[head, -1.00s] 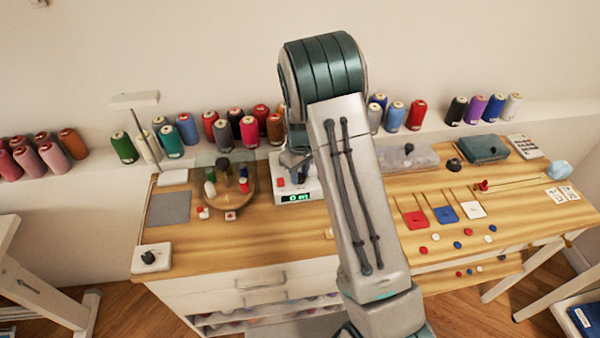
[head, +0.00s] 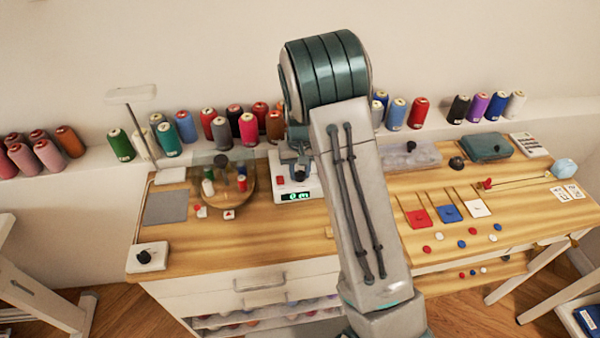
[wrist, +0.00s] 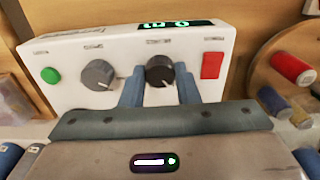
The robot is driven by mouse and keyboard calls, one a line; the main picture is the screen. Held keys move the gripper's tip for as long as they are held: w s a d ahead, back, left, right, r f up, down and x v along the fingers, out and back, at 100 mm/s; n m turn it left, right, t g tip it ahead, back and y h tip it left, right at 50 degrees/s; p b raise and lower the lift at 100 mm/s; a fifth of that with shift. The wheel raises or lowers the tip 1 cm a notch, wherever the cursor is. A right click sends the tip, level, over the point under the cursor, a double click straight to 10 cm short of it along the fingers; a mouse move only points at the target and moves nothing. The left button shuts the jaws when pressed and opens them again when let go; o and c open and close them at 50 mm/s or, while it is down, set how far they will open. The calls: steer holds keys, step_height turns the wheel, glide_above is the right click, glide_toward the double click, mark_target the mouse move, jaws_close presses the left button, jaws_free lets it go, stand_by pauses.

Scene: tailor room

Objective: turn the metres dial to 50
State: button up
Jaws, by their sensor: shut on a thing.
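A white counter box (head: 284,190) stands on the wooden bench; it also fills the upper wrist view (wrist: 75,72). Its green display (wrist: 177,24) appears upside down in the wrist view and seems to read 0 m. A black dial (wrist: 159,68) with a pale pointer mark sits between the fingers of my gripper (wrist: 160,80), which is shut on it. A grey dial (wrist: 98,74) stands beside it, untouched. The small labels by the dials are too blurred to read. In the head view my arm partly hides the box.
On the box are a green button (wrist: 50,75) and a red switch (wrist: 212,65), close to the right finger. A round wooden tray (head: 243,205) with small spools stands left of the box. Thread cones line the back ledge.

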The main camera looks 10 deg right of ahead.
mark_target(300, 173)
steer(key=shift+m, duration=1.1)
steer(key=o, duration=1)
steer(key=shift+c, duration=0.2)
step_height(300, 173, up, 14)
steer(key=b, duration=0.1)
steer(key=shift+b, duration=0.4)
